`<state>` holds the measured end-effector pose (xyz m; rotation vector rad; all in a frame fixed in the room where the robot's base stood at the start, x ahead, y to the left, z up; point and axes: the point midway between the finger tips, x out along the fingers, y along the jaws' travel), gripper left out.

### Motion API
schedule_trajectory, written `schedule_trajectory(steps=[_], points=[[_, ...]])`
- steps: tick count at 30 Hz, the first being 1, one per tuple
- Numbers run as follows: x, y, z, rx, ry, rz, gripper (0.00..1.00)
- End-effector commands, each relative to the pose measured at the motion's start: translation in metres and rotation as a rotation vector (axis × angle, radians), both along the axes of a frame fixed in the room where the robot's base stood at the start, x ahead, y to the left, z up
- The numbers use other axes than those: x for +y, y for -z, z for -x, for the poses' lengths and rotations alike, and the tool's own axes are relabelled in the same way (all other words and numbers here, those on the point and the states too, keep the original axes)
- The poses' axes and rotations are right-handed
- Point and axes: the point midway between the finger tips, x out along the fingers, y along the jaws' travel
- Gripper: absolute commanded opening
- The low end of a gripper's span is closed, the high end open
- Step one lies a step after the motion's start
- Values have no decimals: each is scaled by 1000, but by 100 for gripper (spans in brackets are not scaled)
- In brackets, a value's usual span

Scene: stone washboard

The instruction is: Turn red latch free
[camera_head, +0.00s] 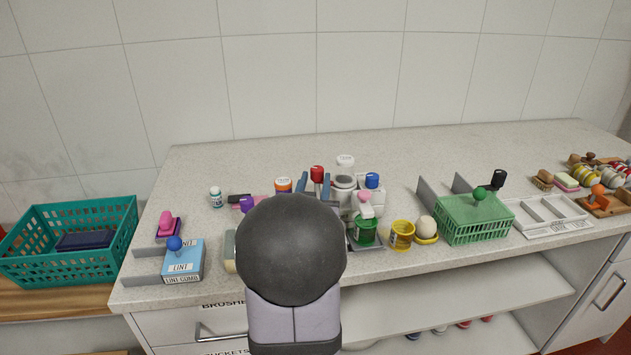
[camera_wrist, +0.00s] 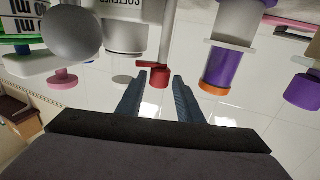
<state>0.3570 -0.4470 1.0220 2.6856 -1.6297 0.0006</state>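The red latch (camera_head: 317,174) shows as a small red cap-like piece at the middle of the counter in the head view. In the wrist view the red piece (camera_wrist: 155,76) sits at the end of a grey post, just beyond and between my fingertips. My gripper (camera_wrist: 158,88) is open, with its two blue-grey fingers apart and nothing held between them. In the head view the fingers of my gripper (camera_head: 314,184) point toward the back of the counter, with the red piece between them in the picture. Contact cannot be told. My arm hides what lies in front.
A white-capped jar (camera_head: 345,162), a blue-capped piece (camera_head: 372,181) and a green tub (camera_head: 365,231) crowd the right side. An orange-capped bottle (camera_head: 283,185) stands close left. A green basket (camera_head: 474,219) is farther right. The counter behind (camera_head: 260,160) is clear.

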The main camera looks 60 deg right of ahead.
Motion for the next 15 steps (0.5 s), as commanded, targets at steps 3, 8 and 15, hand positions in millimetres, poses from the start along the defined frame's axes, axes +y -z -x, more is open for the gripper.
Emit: schedule_trajectory(steps=[3,8,15], points=[[0,0,0,0,0,0,45],[17,-3,8,0,-2,1,45],[33,-4,17,0,1,1,45]])
